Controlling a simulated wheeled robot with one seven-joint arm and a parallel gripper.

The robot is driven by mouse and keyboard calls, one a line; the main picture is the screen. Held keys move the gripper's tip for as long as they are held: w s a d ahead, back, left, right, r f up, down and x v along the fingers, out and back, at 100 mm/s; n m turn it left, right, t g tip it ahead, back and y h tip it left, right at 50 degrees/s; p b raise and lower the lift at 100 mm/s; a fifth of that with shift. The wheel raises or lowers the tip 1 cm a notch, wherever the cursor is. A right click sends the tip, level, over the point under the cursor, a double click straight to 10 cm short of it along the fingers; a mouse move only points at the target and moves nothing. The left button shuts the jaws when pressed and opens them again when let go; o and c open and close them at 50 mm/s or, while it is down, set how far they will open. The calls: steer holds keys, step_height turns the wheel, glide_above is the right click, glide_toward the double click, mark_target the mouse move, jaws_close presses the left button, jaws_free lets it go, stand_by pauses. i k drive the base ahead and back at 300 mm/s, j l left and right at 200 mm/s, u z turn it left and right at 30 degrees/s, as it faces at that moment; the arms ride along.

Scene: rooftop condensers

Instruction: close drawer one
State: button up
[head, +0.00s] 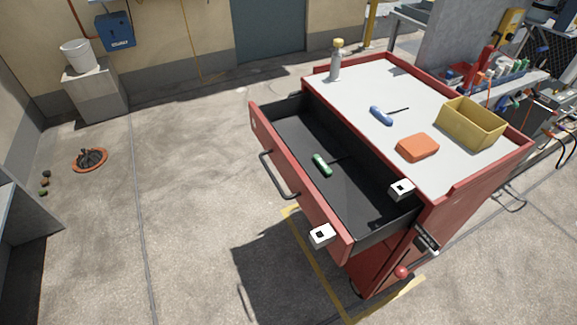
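The top drawer of a red tool cabinet (440,215) is pulled far out toward the left. Its red front (290,180) carries a dark bar handle (275,178). I see no label with the word one on it. A green-handled screwdriver (322,165) lies on the drawer's dark floor. A white block with a black square (321,235) sits at the near end of the drawer front, and a similar block (402,188) sits at the cabinet's near front corner. My gripper is not in view.
On the cabinet top are a bottle (336,62), a blue-handled screwdriver (381,115), an orange block (417,147) and a yellow bin (471,121). A red knob (402,272) sticks out at the cabinet's near side.

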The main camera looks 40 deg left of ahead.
mark_target(350, 214)
steer(key=i+j+u, duration=0.15)
steer(key=u, duration=0.25)
steer(key=i+u, duration=0.7)
steer(key=u, duration=0.15)
steer(key=i+j+u, duration=0.15)
steer(key=j, duration=0.3)
steer(key=i+j+u, duration=0.2)
steer(key=i+j, duration=0.2)
